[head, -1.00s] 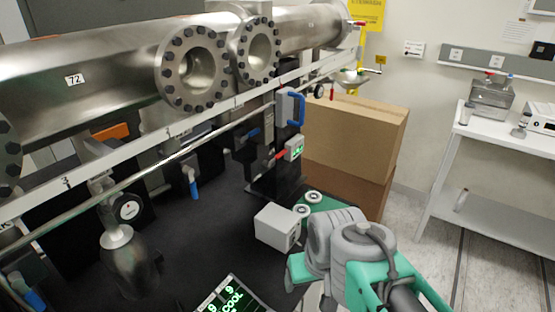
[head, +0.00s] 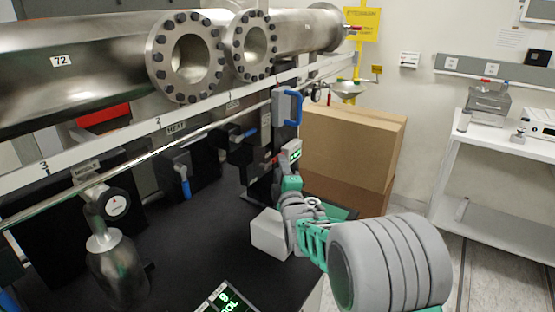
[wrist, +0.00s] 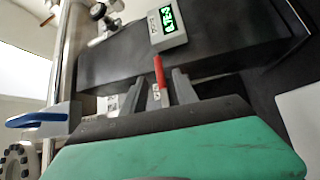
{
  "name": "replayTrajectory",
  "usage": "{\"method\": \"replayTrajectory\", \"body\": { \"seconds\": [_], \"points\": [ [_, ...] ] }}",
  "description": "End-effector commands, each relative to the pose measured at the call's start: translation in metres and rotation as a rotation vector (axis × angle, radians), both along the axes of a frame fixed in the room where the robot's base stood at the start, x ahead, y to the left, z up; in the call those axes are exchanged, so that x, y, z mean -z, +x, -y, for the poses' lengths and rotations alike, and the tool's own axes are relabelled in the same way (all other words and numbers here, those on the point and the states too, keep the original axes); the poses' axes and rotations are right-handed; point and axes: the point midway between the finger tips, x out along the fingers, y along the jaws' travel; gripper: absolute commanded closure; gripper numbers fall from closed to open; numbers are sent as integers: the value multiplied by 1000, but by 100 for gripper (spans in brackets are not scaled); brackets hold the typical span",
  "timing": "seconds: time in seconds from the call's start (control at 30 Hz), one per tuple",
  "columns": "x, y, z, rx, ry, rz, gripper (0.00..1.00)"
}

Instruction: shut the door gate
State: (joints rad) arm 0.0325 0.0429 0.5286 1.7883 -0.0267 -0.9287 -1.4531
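A small grey unit with a lit green display (head: 290,152) stands on the black post under the rail. It also shows at the top of the wrist view (wrist: 167,24). A red lever (wrist: 159,72) sits below the display in the wrist view. My gripper (wrist: 158,82) is open, with its two grey fingers on either side of the lever; I cannot tell whether they touch it. In the head view my gripper (head: 289,178) is just below the display unit and my arm hides part of the post. I cannot tell which part is the door gate.
A blue handle (head: 293,107) juts out above the display unit. Cardboard boxes (head: 350,145) are stacked behind.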

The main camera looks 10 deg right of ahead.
Motion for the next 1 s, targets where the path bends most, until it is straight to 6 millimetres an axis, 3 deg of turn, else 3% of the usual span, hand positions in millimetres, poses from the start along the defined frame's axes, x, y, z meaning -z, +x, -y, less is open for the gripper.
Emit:
{"method": "replayTrajectory", "body": {
  "seconds": [0.23, 0.57, 1.0],
  "points": [
    [-7, 43, 0, -2, 2, -2, 65],
    [-8, 50, 0, -1, 3, -1, 65],
    [-8, 50, 0, -1, 3, -1, 100]
  ]
}}
